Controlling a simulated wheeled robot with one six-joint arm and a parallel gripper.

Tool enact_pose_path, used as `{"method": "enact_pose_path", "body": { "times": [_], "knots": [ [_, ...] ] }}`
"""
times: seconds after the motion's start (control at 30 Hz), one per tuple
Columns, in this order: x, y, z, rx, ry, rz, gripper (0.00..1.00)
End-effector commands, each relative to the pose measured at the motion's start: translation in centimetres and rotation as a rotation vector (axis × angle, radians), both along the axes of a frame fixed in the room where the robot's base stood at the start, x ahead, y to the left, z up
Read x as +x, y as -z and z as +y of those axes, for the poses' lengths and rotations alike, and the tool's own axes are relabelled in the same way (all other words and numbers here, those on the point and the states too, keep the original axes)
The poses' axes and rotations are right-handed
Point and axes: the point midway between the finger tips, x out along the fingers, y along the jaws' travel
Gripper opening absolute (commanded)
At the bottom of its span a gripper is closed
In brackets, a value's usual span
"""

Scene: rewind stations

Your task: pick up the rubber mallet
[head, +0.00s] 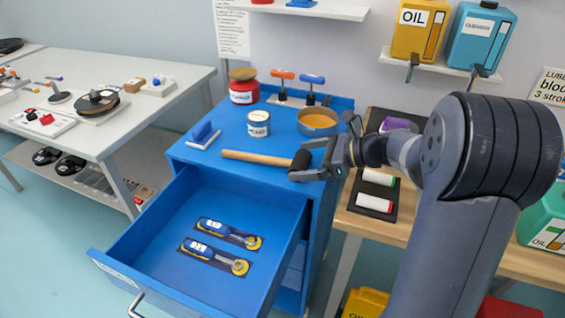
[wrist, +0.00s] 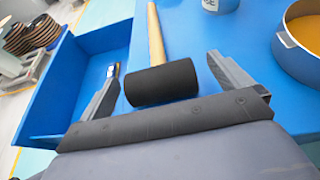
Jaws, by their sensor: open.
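The rubber mallet lies on the blue cabinet top, with its wooden handle (head: 256,158) pointing left and its black head (head: 301,160) at the right end. My gripper (head: 308,161) is at the head end of the mallet. In the wrist view the black mallet head (wrist: 162,83) lies between the two spread fingers of my gripper (wrist: 160,85), with the handle (wrist: 155,35) running away from me. The gripper is open. The fingers appear apart from the head, and I cannot tell how high they are above the top. Part of the head is hidden by the gripper in the head view.
An orange-filled pan (head: 318,123) stands close behind the gripper. A white can (head: 258,124), a red jar (head: 243,87) and a blue brush-like tool (head: 203,135) are also on the cabinet (head: 225,136). The open drawer (head: 165,262) below holds two blue-and-yellow tools.

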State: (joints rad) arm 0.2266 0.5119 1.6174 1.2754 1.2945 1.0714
Motion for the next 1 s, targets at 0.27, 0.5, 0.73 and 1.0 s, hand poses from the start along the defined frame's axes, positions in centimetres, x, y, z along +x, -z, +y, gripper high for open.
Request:
{"method": "enact_pose_path", "body": {
  "times": [0.27, 0.5, 0.73, 1.0],
  "knots": [
    [0.9, 1.6, 3.6, -0.001, -0.004, 0.001, 0.98],
    [1.1, 1.7, 4.1, 0.000, 0.000, 0.000, 0.98],
    [1.1, 1.7, 4.1, 0.000, 0.000, 0.000, 0.85],
    [1.1, 1.7, 4.1, -0.001, 0.000, 0.000, 0.63]
  ]
}}
